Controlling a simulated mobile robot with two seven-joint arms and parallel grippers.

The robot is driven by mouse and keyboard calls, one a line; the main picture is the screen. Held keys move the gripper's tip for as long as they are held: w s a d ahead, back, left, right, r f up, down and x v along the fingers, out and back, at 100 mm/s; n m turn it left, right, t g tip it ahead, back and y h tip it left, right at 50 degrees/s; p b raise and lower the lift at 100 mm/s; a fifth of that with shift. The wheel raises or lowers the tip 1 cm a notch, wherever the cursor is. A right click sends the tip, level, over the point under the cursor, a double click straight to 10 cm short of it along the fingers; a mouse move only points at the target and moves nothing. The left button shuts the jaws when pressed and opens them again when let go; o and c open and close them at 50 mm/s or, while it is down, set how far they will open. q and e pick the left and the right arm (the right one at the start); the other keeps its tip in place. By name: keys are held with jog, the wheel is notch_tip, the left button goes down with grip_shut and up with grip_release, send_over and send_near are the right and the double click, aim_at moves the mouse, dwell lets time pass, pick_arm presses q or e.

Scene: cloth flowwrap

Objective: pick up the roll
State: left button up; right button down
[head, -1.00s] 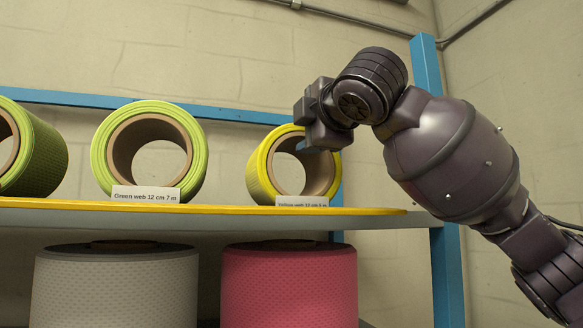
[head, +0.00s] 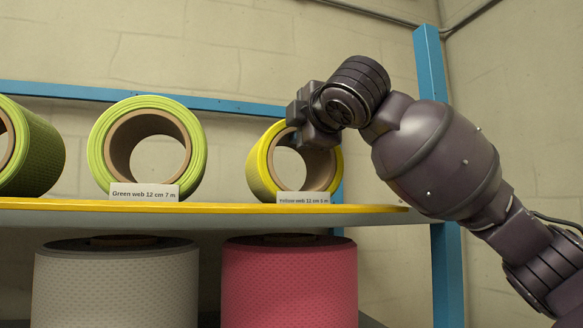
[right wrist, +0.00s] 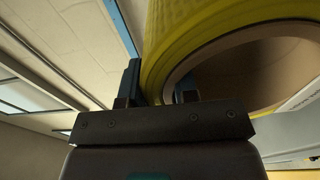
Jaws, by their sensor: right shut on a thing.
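The yellow roll (head: 261,168) lies on its side near the right end of the upper shelf, its open core facing me. Its tag reads "Yellow web" (head: 303,197) and hides part of its lower front edge. My right gripper (head: 311,132) covers the roll's upper right rim. In the right wrist view, my right gripper (right wrist: 158,92) has one finger outside the yellow roll (right wrist: 195,30) and one inside its core, shut on the wall. The roll seems to rest on the shelf still. My left gripper is not in view.
A green roll (head: 100,155) with a tag (head: 145,192) stands left of it, with a gap between. Another green roll (head: 42,155) is at the far left. Grey (head: 115,285) and pink (head: 290,285) rolls stand below the yellow-edged shelf (head: 230,208). A blue post (head: 428,80) rises at right.

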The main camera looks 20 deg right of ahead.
notch_tip(320, 180, up, 20)
dwell(0.8)
jog(key=c, duration=1.5)
grip_release()
jog(key=shift+c, duration=1.6)
